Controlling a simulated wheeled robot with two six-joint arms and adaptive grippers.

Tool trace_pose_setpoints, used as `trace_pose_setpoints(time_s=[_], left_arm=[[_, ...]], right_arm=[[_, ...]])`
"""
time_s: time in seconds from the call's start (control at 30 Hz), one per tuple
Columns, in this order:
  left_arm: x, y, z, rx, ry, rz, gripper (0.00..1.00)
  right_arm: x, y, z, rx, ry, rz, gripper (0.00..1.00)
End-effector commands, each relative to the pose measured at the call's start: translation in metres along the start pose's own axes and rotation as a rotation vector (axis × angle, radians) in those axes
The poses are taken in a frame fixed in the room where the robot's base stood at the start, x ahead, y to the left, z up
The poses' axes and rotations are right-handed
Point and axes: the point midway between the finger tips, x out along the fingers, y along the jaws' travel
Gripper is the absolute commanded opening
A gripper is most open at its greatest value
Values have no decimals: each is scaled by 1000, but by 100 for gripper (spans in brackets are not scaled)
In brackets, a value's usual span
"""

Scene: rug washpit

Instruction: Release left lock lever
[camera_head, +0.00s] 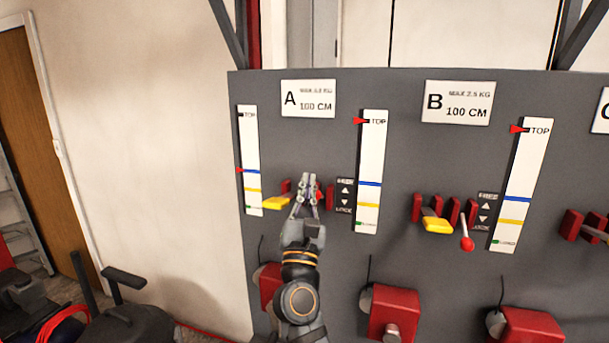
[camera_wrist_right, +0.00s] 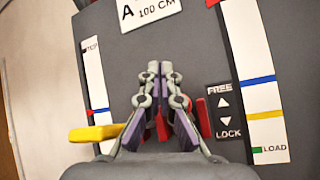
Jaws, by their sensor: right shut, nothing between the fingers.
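My right gripper (camera_head: 308,180) is shut and empty in front of station A on the grey panel; it also shows in the right wrist view (camera_wrist_right: 153,70). Behind its fingers are red brackets (camera_head: 329,196), also seen in the right wrist view (camera_wrist_right: 203,117). A FREE/LOCK label (camera_head: 344,196) with up and down arrows is just right of them, also in the right wrist view (camera_wrist_right: 223,110). The left lock lever is mostly hidden behind my gripper; its position and any contact cannot be told. A yellow handle (camera_head: 276,203) sticks out left of the gripper. My left gripper is not in view.
Station B has a yellow handle (camera_head: 437,225) and a red-knobbed lever (camera_head: 466,243) pointing down. Red boxes (camera_head: 394,308) stick out below. White scales (camera_head: 370,170) flank station A. A dark chair-like object (camera_head: 125,315) stands at lower left.

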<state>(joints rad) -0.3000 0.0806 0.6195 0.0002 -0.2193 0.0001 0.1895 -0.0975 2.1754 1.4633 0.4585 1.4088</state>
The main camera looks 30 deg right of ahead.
Motion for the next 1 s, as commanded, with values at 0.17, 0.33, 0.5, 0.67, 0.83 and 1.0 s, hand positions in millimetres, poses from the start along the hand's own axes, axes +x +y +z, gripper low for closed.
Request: trace_pose_setpoints(time_s=[0.17, 0.33, 0.5, 0.67, 0.83, 1.0], left_arm=[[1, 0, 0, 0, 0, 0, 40], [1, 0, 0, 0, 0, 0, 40], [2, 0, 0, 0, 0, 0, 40], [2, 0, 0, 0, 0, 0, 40], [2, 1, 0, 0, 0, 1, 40], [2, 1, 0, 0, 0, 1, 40]], right_arm=[[21, 11, 23, 4, 4, 6, 0], [33, 18, 36, -2, 10, 12, 0], [36, 20, 40, -5, 13, 15, 0], [36, 20, 39, -6, 14, 15, 0], [36, 20, 39, -6, 14, 15, 0], [34, 21, 40, -34, 3, 27, 0]])
